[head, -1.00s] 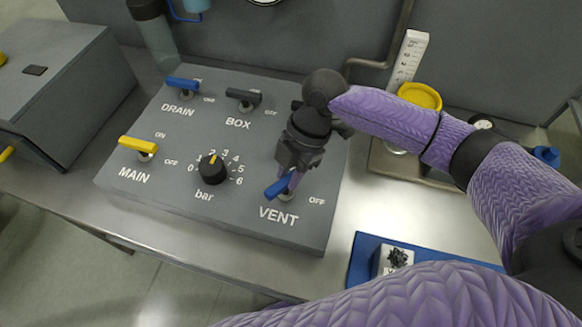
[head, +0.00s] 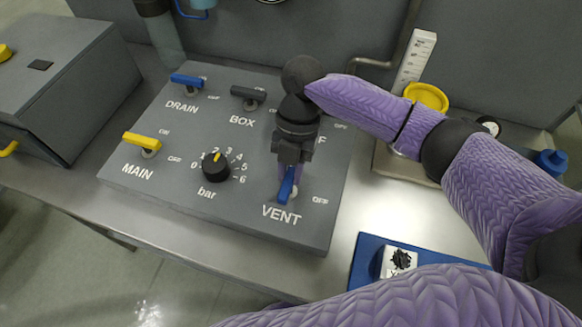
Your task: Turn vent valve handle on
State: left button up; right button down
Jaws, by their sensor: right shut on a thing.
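The vent valve handle (head: 286,187) is a blue lever above the VENT label on the grey panel (head: 237,236). It now points up and down in the picture, with its lower end toward the label. An OFF mark shows to its right; any ON mark above it is hidden behind my gripper. My right gripper (head: 287,170) is over the handle and shut on its upper part, so the fingertips and that part are mostly hidden. My left gripper is not in the head view.
The panel also has a blue DRAIN lever (head: 187,80), a dark BOX lever (head: 247,93), a yellow MAIN lever (head: 142,140) and a black bar knob (head: 215,167). A blue mat (head: 363,262) with a small white block (head: 399,261) lies at the lower right.

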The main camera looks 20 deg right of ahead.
dwell(0.4)
jog(key=c, duration=0.9)
grip_release()
jog(key=o, duration=0.4)
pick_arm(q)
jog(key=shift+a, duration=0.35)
pick_arm(e)
jog(key=shift+r, duration=0.15)
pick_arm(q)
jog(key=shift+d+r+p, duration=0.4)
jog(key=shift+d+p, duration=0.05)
pick_arm(e)
jog(key=v, duration=0.9)
jog(key=shift+w+r, duration=0.15)
jog(key=shift+r, duration=0.15)
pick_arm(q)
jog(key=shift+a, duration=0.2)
